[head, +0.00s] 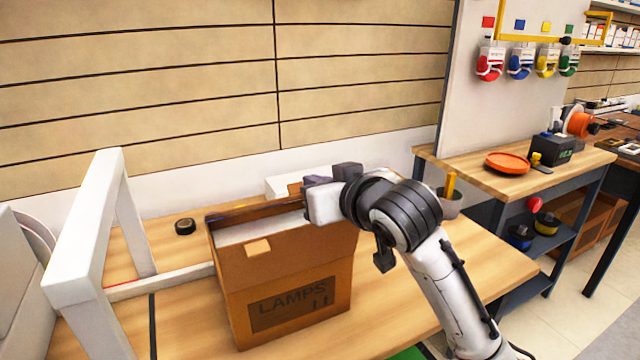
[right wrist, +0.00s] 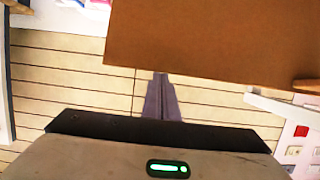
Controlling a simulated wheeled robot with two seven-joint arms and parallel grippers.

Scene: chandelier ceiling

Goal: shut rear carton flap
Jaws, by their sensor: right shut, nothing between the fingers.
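The brown carton (head: 290,268), marked LAMPS on its front, stands upright on the wooden bench. Its top is at least partly open, with a pale surface (head: 262,228) showing inside. The rear flap (head: 250,214) shows as a narrow dark brown strip along the back edge; its exact angle is hard to tell. My right gripper (head: 318,181) is shut and empty at the carton's back right corner, hiding part of that edge. In the right wrist view, its closed fingers (right wrist: 162,98) point toward a brown cardboard panel (right wrist: 215,40); contact is unclear. My left gripper is out of view.
A white frame (head: 85,235) stands left of the carton. A black tape roll (head: 185,226) lies behind it to the left. A grey cup (head: 449,203) stands at the right. The bench (head: 400,285) is clear right of the carton. A slatted wall is behind.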

